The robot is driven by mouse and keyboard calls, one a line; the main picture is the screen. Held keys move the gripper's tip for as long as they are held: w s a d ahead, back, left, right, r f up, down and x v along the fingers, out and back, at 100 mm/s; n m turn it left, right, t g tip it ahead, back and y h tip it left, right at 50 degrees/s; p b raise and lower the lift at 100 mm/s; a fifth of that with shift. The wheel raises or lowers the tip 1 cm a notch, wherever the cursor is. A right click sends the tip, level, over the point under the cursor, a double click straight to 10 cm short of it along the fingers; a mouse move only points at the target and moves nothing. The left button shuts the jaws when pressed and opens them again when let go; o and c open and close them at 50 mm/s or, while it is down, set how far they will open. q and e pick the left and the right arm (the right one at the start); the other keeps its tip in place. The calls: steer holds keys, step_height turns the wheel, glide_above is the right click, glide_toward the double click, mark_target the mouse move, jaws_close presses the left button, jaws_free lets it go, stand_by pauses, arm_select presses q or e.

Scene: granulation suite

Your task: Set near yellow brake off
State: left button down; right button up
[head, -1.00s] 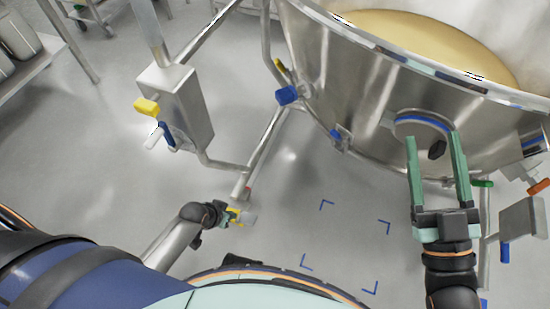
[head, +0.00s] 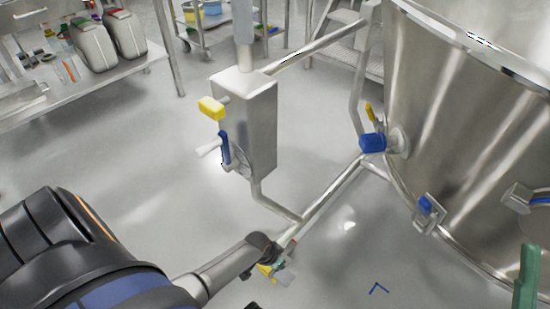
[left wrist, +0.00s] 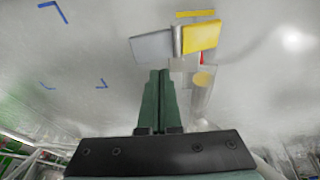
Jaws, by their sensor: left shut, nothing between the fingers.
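The near yellow brake is a small pedal at the foot of the frame, with a yellow pad (head: 265,269) and a grey pad beside it, partly hidden behind my left wrist in the head view. In the left wrist view the yellow pad (left wrist: 201,37) is on the right and the grey pad (left wrist: 152,46) on the left. My left gripper (left wrist: 160,73) is shut and empty, its green fingertips just below the grey pad in the picture; I cannot tell whether they touch. One green finger of my right gripper (head: 526,276) shows at the right edge; the rest is out of view.
A bench with canisters (head: 90,42) is at back left. Floor between is clear.

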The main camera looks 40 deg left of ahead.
mark_target(285, 275)
arm_select(q)
steer(key=shift+w+d+f+b, duration=0.1)
steer(key=shift+d+f+b, duration=0.1)
steer(key=shift+f+b, duration=0.4)
steer(key=shift+s+d+f+b, duration=0.1)
steer(key=shift+d+f+b, duration=0.15)
steer(key=shift+f, duration=0.7)
steer(key=shift+w+d+f+b, duration=0.1)
steer(key=shift+d+f+b, duration=0.1)
steer(key=shift+f+b, duration=0.4)
arm_select(e)
steer(key=shift+w+a+f, duration=0.1)
steer(key=shift+a+f, duration=0.05)
steer(key=shift+f, duration=0.9)
steer(key=shift+w+a+f, duration=0.1)
steer(key=shift+f, duration=0.9)
arm_select(q)
steer(key=shift+f, duration=0.1)
arm_select(e)
steer(key=shift+r, duration=0.1)
